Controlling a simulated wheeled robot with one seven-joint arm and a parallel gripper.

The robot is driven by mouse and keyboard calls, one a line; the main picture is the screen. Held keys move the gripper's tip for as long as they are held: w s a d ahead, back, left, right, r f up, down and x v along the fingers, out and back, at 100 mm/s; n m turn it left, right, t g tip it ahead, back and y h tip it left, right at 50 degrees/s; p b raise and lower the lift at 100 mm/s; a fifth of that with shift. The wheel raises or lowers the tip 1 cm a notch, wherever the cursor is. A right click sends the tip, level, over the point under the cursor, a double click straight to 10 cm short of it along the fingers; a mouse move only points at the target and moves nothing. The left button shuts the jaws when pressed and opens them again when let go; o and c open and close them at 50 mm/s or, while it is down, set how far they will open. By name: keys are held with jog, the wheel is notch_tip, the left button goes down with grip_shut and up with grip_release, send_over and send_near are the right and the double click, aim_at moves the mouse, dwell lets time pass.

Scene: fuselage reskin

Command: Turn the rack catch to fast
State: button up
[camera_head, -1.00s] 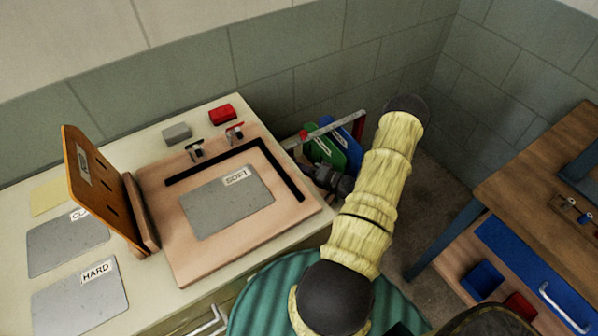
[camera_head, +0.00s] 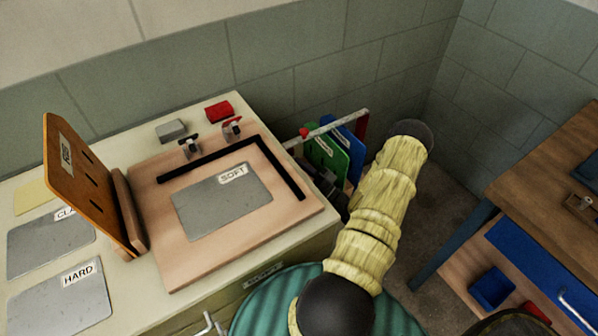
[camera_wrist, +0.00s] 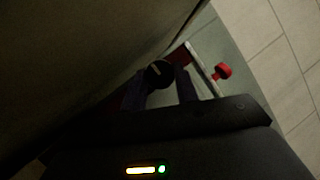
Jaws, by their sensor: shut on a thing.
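In the wrist view, a round dark knob with a pale mark, seemingly the rack catch (camera_wrist: 158,73), sits between the fingers of my gripper (camera_wrist: 162,86). The gripper is shut on it. The picture is dark, and I cannot tell which setting the mark points to. In the head view, the rack (camera_head: 340,125) stands at the right end of the bench, with a pale rail over green and blue panels. My gripper (camera_head: 325,182) is low beside the rack, largely hidden by my arm and the bench edge. The catch cannot be made out in the head view.
A red knob (camera_wrist: 222,71) sits by the rack's rail. The bench holds a board with a plate marked SOFT (camera_head: 222,205), an upright brown flap (camera_head: 78,185) and a HARD plate (camera_head: 62,302). A wooden table (camera_head: 545,150) stands at right.

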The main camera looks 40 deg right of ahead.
jog(key=shift+m, duration=0.4)
jog(key=o, duration=0.7)
jog(key=b+v, duration=0.2)
jog(key=v, duration=1.5)
jog(key=shift+s+f+b, duration=0.25)
jog(key=shift+b, duration=0.1)
jog(key=shift+a, duration=0.1)
